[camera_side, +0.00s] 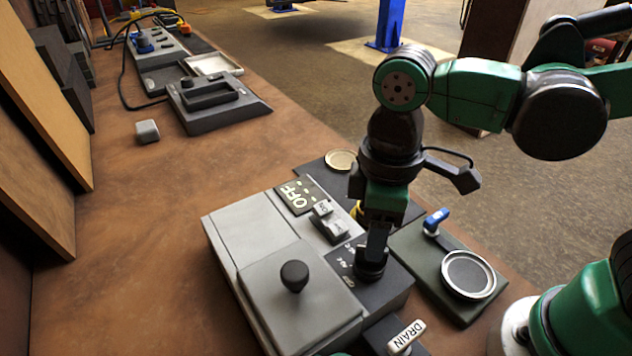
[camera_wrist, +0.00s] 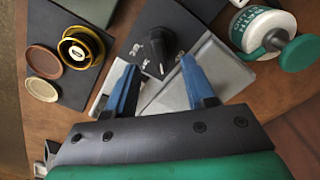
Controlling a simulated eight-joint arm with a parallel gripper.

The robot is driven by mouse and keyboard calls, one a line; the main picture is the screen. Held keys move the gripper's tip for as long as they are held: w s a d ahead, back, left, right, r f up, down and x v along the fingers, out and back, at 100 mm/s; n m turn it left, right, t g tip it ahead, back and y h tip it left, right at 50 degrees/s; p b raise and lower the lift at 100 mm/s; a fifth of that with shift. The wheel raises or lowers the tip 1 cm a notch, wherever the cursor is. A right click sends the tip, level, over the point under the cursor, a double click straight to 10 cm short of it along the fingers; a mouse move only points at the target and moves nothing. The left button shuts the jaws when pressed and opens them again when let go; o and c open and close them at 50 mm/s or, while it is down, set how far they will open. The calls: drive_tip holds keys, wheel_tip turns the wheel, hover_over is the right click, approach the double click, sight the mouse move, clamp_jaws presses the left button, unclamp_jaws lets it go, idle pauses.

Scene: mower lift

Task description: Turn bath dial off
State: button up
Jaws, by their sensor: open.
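The bath dial is a black knob (camera_wrist: 157,46) on a dark panel with pale markings, ahead of and between my fingertips in the wrist view. In the side view the dial (camera_side: 371,268) sits on the dark right part of a grey bath unit (camera_side: 240,232). My gripper (camera_side: 374,250) points down right over it. In the wrist view my gripper (camera_wrist: 158,66) has its two blue fingers spread apart, one each side of the dial. I cannot tell whether they touch it. A small display (camera_side: 296,196) on the unit reads OFF. The dial's setting is unclear.
A DRAIN handle (camera_side: 407,335) stands in front. A green plate with a blue-handled valve (camera_side: 437,220) is right.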

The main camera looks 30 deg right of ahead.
drive_tip(key=shift+f, duration=1.75)
clamp_jaws()
